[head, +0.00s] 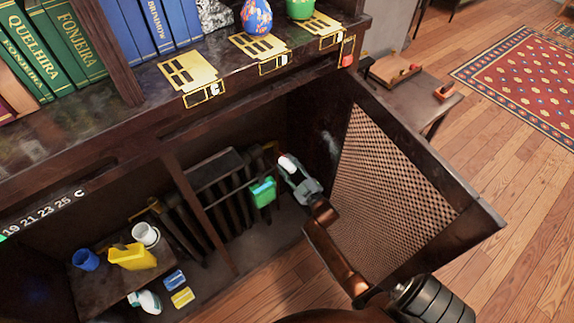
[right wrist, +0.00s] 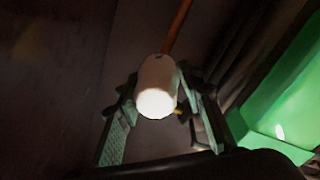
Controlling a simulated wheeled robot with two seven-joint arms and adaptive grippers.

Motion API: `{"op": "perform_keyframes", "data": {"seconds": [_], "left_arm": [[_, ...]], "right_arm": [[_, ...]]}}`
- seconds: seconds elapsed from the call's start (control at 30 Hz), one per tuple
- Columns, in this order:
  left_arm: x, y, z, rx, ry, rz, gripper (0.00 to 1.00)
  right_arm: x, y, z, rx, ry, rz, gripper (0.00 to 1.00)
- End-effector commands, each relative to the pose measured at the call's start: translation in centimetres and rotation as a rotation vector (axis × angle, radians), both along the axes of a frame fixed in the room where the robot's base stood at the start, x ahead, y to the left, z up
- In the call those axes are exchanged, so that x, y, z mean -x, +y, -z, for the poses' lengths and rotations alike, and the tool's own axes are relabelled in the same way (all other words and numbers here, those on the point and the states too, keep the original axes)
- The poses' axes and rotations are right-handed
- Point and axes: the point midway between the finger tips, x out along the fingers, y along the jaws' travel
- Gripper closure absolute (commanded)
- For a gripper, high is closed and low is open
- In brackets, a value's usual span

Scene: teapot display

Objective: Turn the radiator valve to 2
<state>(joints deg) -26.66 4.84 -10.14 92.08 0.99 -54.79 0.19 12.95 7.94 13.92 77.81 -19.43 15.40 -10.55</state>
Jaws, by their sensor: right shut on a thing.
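The radiator valve is a white cylindrical knob (head: 287,162) inside the open cabinet, at the right end of the dark ribbed radiator (head: 222,180). My right gripper (head: 294,174) reaches in from the front right and is shut on the knob. In the right wrist view the knob (right wrist: 157,88) sits between the two fingers, its bright round end toward the camera. A copper-coloured pipe (right wrist: 178,25) runs away behind it. I cannot read any number or mark on the knob. My left gripper is not in view.
A green container (head: 263,192) hangs on the radiator close to my right gripper. The mesh cabinet door (head: 400,190) stands open right of my arm. A low shelf at left holds a yellow container (head: 132,257) and cups. Books and ornaments stand above.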

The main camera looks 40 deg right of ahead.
Motion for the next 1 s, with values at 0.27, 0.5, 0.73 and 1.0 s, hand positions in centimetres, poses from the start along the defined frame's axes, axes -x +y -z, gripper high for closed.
{"op": "perform_keyframes", "data": {"seconds": [0.27,0.5,0.73,1.0], "left_arm": [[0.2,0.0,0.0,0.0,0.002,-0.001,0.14],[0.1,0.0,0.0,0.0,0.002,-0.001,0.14],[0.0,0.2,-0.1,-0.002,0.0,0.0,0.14],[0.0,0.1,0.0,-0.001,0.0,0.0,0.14]], "right_arm": [[0.0,0.0,0.1,-0.001,0.001,0.0,0.5],[0.0,0.0,0.0,-0.001,0.001,0.001,0.48],[1.5,0.1,0.2,-0.001,0.002,0.0,0.48],[6.9,0.5,0.6,-0.001,0.004,0.002,0.48]]}}
